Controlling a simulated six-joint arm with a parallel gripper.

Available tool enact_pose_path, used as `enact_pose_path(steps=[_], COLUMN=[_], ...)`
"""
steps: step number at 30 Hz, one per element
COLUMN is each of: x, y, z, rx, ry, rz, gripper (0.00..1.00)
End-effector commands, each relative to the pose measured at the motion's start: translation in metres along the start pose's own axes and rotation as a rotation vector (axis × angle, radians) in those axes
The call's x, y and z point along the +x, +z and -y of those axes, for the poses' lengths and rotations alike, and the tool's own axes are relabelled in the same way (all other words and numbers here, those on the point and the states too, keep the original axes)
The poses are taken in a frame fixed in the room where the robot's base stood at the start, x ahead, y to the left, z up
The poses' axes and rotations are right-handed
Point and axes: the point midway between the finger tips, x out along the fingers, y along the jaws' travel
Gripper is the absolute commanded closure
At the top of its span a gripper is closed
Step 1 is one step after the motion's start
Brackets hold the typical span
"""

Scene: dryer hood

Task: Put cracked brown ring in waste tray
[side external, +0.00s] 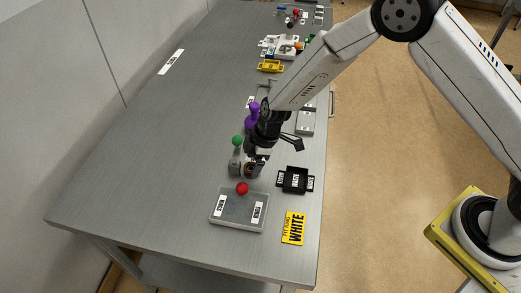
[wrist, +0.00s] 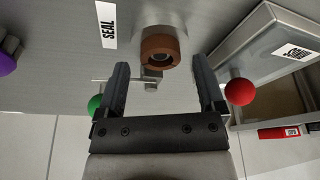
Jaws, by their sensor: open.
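The brown ring (wrist: 160,42) sits around a metal fitting in the wrist view, between and just beyond my two fingertips. In the side view the ring (side external: 249,170) is partly hidden by my gripper. My gripper (wrist: 160,72) is open and empty, with a finger on either side of the ring, apart from it. In the side view my gripper (side external: 257,160) points down at the ring. A small black tray (side external: 284,187) with white labels lies to the right of the ring; its lettering is too small to read surely.
A grey box (side external: 230,222) with a red knob (side external: 242,188) stands in front. A green knob (side external: 237,140) and a purple knob (side external: 252,113) stand close to my gripper. A yellow card (side external: 293,228) lies near the table's right edge.

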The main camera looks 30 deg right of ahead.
Motion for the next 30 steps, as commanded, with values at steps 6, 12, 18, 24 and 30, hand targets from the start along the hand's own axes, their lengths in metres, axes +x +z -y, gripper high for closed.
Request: enact_pose_path(steps=[6, 12, 18, 24, 30], x=[-0.023, -0.045, -0.06, -0.065, -0.065], y=[-0.001, -0.002, -0.002, -0.001, -0.001], z=[0.001, 0.002, 0.002, 0.003, 0.003], rx=[-0.001, -0.001, -0.001, 0.0, 0.0], ry=[0.001, 0.0, 0.001, -0.001, -0.001], rz=[-0.001, -0.001, -0.001, 0.001, 0.001], gripper=[0.12, 0.12, 0.12, 0.12, 0.12])
